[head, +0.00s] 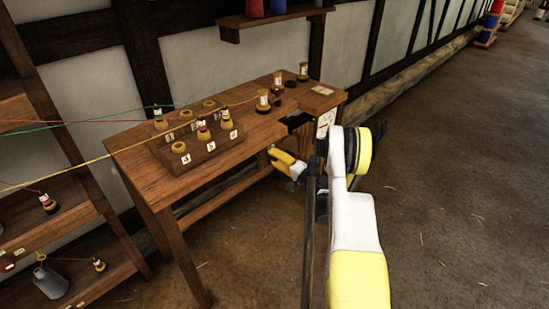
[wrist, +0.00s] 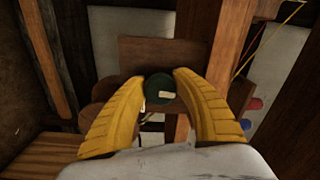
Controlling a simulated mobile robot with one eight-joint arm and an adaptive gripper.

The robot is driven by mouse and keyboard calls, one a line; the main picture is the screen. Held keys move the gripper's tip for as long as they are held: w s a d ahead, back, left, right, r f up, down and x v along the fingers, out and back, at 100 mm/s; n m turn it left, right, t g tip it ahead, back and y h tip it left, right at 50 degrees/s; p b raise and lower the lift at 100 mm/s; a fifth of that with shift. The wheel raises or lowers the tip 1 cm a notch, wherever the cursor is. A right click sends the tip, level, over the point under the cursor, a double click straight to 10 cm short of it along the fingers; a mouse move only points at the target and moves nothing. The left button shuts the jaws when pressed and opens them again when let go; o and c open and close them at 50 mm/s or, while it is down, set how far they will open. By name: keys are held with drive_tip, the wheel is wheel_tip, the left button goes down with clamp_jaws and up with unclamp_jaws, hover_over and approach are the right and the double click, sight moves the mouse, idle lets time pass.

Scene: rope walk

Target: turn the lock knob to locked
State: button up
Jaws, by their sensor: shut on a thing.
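The lock knob (wrist: 161,90) is a round dark green disc with a small cream mark on its face, in the middle of the wrist view. The mark lies nearly level, right of the disc's centre. My gripper (wrist: 160,88) is shut on the knob, with one yellow finger against each side. In the head view my gripper (head: 285,164) is at the right end of the wooden table (head: 135,150), below its top. The knob cannot be made out there. A white marked plate (head: 325,122) is on the table's right end, partly behind my arm.
A wooden rack (head: 205,153) with several bobbins stands on the table, with coloured cords running left. A few more bobbins (head: 263,100) stand at the table's right end. Shelves (head: 85,285) are at the left. The floor at the right (head: 460,190) is clear.

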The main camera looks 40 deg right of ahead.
drive_tip(key=shift+n, duration=0.6)
drive_tip(key=o, duration=1.2)
drive_tip(key=shift+c, duration=0.2)
